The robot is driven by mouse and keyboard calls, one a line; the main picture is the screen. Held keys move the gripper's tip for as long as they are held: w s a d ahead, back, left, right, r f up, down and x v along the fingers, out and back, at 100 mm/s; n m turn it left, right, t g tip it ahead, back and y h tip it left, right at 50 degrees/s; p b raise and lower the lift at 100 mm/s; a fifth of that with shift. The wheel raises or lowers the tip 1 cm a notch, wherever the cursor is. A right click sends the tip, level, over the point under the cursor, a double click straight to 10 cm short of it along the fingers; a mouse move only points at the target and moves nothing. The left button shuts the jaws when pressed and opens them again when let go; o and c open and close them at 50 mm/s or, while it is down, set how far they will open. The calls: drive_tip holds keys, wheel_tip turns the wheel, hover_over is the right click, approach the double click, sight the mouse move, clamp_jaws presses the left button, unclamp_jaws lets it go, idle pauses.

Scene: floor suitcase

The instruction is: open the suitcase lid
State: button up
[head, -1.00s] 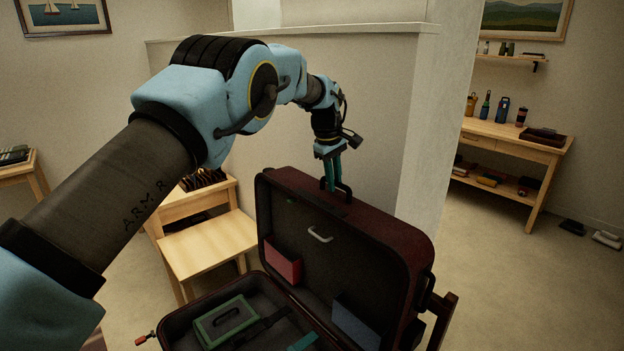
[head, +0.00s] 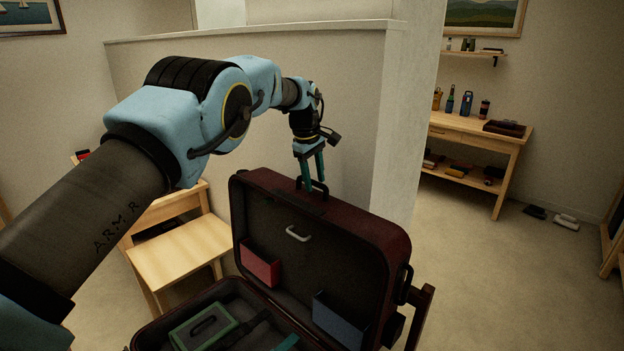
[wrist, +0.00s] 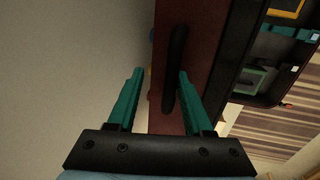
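The suitcase lid (head: 345,240) is dark red-brown with a dark lining and stands raised, roughly upright, above the open suitcase base (head: 253,290). Its black carry handle (head: 318,184) is on the lid's top edge. My gripper (head: 311,178) is over that edge at the handle, with its two teal fingers spread apart. In the wrist view, the gripper (wrist: 160,76) is open and the handle (wrist: 176,66) shows between the fingers, closer to the right one. I cannot tell whether a finger touches it.
A green box (head: 200,328) lies in the base; red (head: 260,264) and blue (head: 338,318) items sit against the lid's inside. A wooden chair (head: 180,250) stands left of the suitcase. A partition wall (head: 350,110) is behind. Floor at right (head: 480,290) is mostly clear.

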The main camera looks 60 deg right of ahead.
drive_tip(key=shift+w+a, duration=0.1)
idle(0.3)
drive_tip(key=shift+r, duration=0.2)
drive_tip(key=b+v, duration=0.3)
drive_tip(key=v, duration=0.7)
drive_tip(key=shift+r, duration=0.15)
